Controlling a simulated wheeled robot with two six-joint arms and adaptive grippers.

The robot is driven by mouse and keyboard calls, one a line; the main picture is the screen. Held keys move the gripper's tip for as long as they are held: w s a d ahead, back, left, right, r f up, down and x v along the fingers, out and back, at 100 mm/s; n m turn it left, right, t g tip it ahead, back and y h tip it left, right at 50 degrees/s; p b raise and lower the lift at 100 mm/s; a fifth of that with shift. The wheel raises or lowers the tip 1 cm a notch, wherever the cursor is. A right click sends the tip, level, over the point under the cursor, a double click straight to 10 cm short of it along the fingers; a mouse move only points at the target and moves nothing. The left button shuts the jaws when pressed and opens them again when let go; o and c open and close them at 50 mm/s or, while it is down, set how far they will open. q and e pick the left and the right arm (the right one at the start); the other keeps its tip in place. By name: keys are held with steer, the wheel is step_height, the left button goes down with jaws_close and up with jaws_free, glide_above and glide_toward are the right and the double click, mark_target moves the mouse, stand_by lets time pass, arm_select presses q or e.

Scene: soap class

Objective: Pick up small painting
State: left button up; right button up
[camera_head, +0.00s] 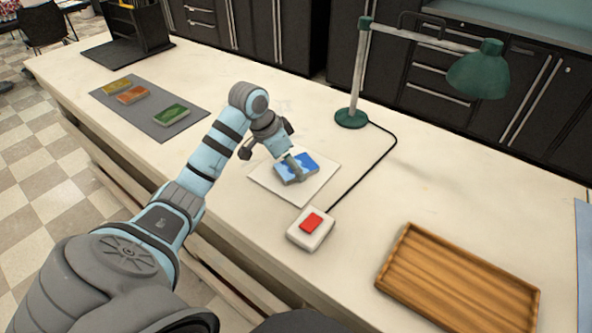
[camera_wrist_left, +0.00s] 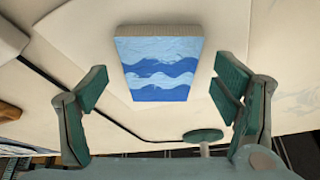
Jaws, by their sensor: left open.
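The small painting (camera_head: 296,168) is a small block with blue wave bands, lying on a white sheet (camera_head: 318,184) on the table. My left gripper (camera_head: 290,163) is over the painting in the head view and hides part of it. In the left wrist view the painting (camera_wrist_left: 158,65) shows ahead of and between the two fingers of my left gripper (camera_wrist_left: 162,95). The fingers are spread wide, with space on both sides of the painting. My right gripper is not in view.
A green lamp (camera_head: 478,72) stands behind the painting, its cord running to a white box with a red button (camera_head: 311,223). A wooden tray (camera_head: 460,284) lies at right. A grey mat (camera_head: 146,119) with several coloured blocks lies at left, near a black rack (camera_head: 135,28).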

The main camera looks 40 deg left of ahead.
arm_select(q)
steer(key=shift+w+f, duration=0.15)
steer(key=shift+f, duration=0.2)
steer(key=shift+r, duration=0.1)
steer(key=c, duration=1.2)
steer(key=shift+r, duration=0.1)
steer(key=shift+c, duration=0.2)
